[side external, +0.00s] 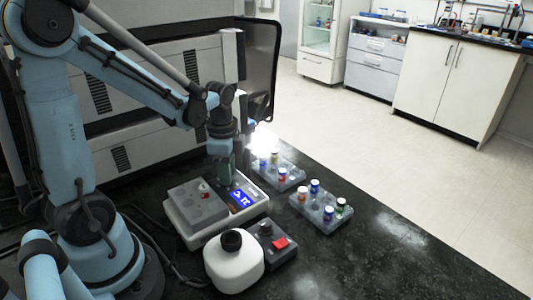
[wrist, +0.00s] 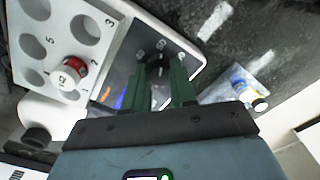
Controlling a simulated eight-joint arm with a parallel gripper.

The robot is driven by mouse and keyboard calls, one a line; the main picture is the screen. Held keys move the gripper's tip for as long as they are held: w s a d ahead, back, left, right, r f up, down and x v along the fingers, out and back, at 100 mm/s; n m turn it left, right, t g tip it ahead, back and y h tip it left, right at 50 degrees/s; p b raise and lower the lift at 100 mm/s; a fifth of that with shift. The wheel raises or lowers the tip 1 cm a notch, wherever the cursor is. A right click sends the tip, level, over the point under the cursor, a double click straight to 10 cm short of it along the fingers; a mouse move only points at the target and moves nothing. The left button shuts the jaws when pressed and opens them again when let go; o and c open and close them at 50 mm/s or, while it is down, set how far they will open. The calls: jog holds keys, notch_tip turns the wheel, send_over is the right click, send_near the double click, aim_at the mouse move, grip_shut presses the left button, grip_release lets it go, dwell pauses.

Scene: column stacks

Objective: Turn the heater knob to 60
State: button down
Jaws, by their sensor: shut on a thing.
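The heater (side external: 192,240) is a white unit with a grey block on top and a lit blue display (side external: 241,198); I cannot read the display surely. In the wrist view, the heater's dark panel carries a black round knob (wrist: 158,71) with small printed numbers around it. My gripper (wrist: 158,76) has its green fingers shut on the knob, one on each side. In the side view, my gripper (side external: 223,172) points down at the panel and hides the knob. The knob's exact pointer direction is hard to tell.
A red-capped vial (wrist: 68,73) stands in the numbered block (wrist: 50,45). A white bottle (side external: 234,268) and a grey box with a red part (side external: 280,243) stand in front of the heater. Two vial racks (side external: 275,182) (side external: 313,212) stand to the right; the dark bench beyond is clear.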

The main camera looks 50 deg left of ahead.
jog(key=m, duration=0.6)
jog(key=shift+m, duration=0.3)
jog(key=m, duration=0.5)
dwell(0.4)
jog(key=c, duration=0.9)
grip_release()
notch_tip(320, 180, up, 12)
